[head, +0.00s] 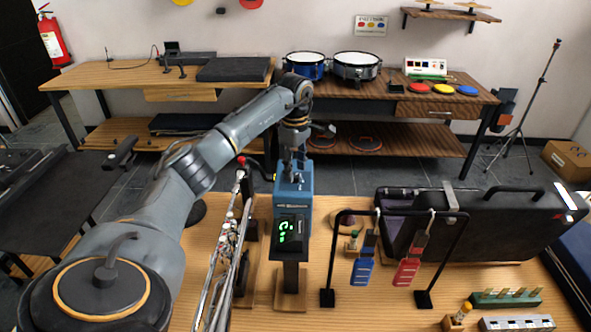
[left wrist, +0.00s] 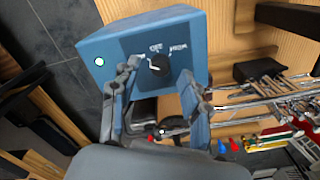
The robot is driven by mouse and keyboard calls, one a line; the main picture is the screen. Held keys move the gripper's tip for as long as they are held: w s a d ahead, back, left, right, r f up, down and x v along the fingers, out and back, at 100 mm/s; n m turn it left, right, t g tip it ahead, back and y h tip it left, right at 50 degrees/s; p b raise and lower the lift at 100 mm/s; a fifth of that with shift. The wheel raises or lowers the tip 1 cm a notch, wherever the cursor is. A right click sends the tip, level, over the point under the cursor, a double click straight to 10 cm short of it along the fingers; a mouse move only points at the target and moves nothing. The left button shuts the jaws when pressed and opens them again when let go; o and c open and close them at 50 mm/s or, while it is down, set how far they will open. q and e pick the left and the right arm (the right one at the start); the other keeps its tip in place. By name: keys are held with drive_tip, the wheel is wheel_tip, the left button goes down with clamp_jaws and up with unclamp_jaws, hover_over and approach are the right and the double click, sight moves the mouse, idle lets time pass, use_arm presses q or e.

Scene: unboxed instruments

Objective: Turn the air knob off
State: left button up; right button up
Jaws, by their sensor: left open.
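A blue box (head: 293,205) stands on the wooden table in the head view, behind a black display with green digits (head: 291,232). In the left wrist view the blue box (left wrist: 190,32) fills the upper middle. Its dark face carries a black knob (left wrist: 160,62) with white lettering above it, one word of which seems to read OFF. A pale mark lies just left of the knob. My left gripper (left wrist: 159,72) is open, its two fingers on either side of the knob; I cannot tell whether they touch it. In the head view my left gripper (head: 294,172) covers the box's top.
A clarinet-like metal instrument (head: 226,262) stands close left of the box. A black rack (head: 335,250) with blue and red tags stands to its right. Drums (head: 356,66) sit on the back table.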

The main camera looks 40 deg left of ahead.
use_arm(q)
drive_tip(key=shift+f, duration=0.9)
clamp_jaws()
drive_tip(key=shift+m, duration=0.4)
drive_tip(key=m, duration=0.4)
drive_tip(key=shift+m, duration=0.3)
drive_tip(key=m, duration=0.6)
drive_tip(key=shift+m, duration=0.3)
